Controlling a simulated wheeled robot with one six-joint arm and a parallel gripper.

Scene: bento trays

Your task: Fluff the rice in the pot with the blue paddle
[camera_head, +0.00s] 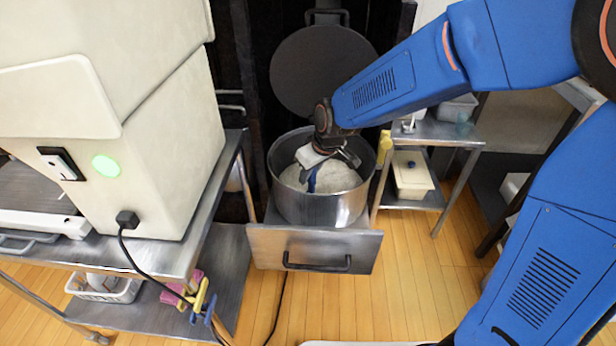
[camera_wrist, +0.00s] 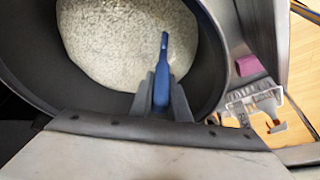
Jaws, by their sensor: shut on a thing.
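The steel pot (camera_head: 320,208) stands open on a pulled-out drawer shelf, and its dark inner wall shows in the wrist view (camera_wrist: 28,50). White rice (camera_head: 337,178) lies in it as a mound; it also fills the upper middle of the wrist view (camera_wrist: 115,40). My gripper (camera_head: 316,168) is over the pot's mouth, pointing down. It is shut on the blue paddle (camera_head: 311,184), which also shows between the fingers in the wrist view (camera_wrist: 162,66). The paddle's far end overlaps the rice in both views. I cannot tell whether it touches or sits in the rice.
A round dark lid (camera_head: 318,75) stands upright behind the pot. A large cream machine (camera_head: 160,150) is on the left table. A metal cart (camera_head: 440,130) with a lidded container (camera_head: 412,180) is close on the right. Wooden floor (camera_head: 410,280) is clear in front.

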